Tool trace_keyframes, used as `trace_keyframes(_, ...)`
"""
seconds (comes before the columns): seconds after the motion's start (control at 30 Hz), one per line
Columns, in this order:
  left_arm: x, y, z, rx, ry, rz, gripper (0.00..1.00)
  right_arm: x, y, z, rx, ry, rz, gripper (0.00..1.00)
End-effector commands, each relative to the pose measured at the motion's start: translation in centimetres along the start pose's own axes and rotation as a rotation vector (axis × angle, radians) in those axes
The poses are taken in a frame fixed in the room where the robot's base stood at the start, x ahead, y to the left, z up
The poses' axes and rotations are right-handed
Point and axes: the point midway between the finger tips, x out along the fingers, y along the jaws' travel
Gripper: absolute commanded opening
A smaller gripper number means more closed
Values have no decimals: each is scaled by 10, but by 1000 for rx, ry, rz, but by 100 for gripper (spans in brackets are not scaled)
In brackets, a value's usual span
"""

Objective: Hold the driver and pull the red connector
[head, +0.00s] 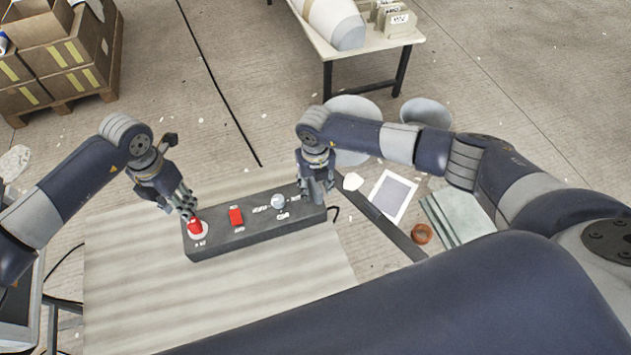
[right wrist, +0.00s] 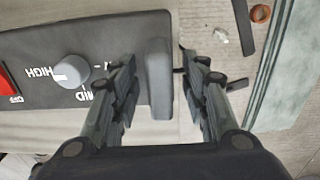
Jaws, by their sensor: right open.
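A long dark box (head: 255,228) with a red round piece (head: 195,227) on a pale disc, a red rocker switch (head: 236,215) and a pale knob (head: 278,201) lies on the board; it is the only thing here like a driver. In the right wrist view, the box (right wrist: 115,35) shows its knob (right wrist: 70,72) and a raised grey end piece (right wrist: 158,80). My right gripper (head: 318,196) is open, its fingers on either side of that end piece. My left gripper (head: 187,209) is at the red round piece; whether it touches or grips it is unclear.
The pale board (head: 225,300) has bare room in front of the box. To the right lie a dark strip (head: 395,235), a framed sheet (head: 392,196), an orange ring (head: 421,234) and greenish slabs (head: 455,215). A table (head: 365,45) stands behind; cartons (head: 60,60) are at back left.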

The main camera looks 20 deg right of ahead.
Motion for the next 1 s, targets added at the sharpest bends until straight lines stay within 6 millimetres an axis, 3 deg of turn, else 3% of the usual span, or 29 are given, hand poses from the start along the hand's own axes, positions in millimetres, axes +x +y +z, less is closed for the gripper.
trace_keyframes(0.1, 0, 0, 0, 0, 0, 0, 33, 0, 0, 0, 0, 0, 0, 42)
trace_keyframes(0.13, 0, 0, 0, 0, 0, 0, 33, 0, 0, 0, 0, 0, 0, 37)
trace_keyframes(0.3, 0, 0, 0, 0, 0, 0, 33, 0, 0, 0, 1, 0, 0, 0)
trace_keyframes(0.47, 0, 0, 0, 0, 0, 0, 33, 0, 0, 0, 1, 0, 0, 0)
trace_keyframes(0.53, 0, 0, 0, -1, 0, 0, 45, 0, 0, 0, 1, 0, 0, 0)
trace_keyframes(0.67, 2, 0, 0, -52, 0, -1, 47, 0, 0, 0, 1, 0, 0, 0)
trace_keyframes(1.0, 18, 0, 0, -478, 1, -1, 47, 0, 0, 0, 1, 0, 0, 0)
